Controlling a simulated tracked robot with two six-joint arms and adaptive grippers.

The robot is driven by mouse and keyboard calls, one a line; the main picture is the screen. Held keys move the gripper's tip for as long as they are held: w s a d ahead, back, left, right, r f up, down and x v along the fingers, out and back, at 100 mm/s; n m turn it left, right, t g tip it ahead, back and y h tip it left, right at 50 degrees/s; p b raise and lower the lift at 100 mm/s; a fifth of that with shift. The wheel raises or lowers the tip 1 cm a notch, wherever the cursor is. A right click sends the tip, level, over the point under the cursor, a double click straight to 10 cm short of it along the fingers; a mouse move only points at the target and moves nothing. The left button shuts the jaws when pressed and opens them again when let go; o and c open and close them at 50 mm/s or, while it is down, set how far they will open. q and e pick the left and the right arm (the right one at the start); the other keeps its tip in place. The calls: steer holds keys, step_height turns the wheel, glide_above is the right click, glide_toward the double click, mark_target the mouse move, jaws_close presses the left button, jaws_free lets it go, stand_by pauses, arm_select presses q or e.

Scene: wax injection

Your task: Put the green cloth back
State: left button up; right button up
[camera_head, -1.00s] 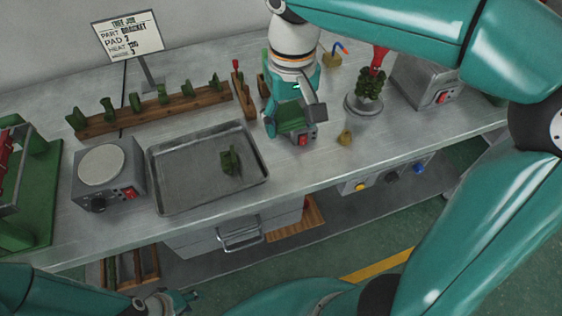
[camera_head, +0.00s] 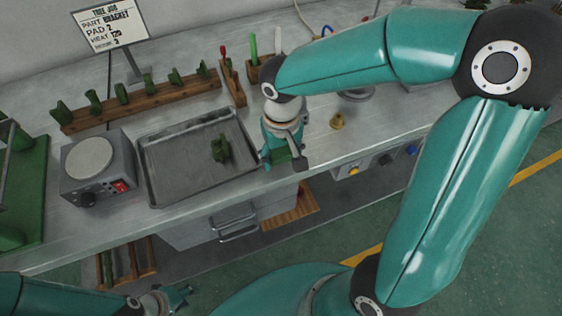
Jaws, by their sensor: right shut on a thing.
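My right gripper (camera_head: 284,158) points down at the front edge of the workbench, just right of the metal tray. It is shut on a dark green thing (camera_head: 279,156) that looks like the green cloth, mostly hidden by the fingers and wrist. I cannot tell whether the cloth touches the bench. My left gripper (camera_head: 182,297) is low at the bottom left, in front of the bench and away from the cloth. It is small in view, and its finger opening is unclear.
The metal tray (camera_head: 165,190) holds a green wax piece (camera_head: 220,148). A hot plate (camera_head: 90,160) stands left of it. Wooden racks (camera_head: 145,106) with green pieces stand behind. A small brass piece (camera_head: 337,121) sits to the right. A drawer (camera_head: 232,222) is below the bench.

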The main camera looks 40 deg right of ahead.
mark_target(282, 163)
steer(key=shift+f, duration=1.55)
steer(key=shift+f, duration=0.15)
steer(key=o, duration=1.1)
step_height(282, 163, up, 12)
steer(key=shift+r+p, duration=0.2)
steer(key=shift+p, duration=0.15)
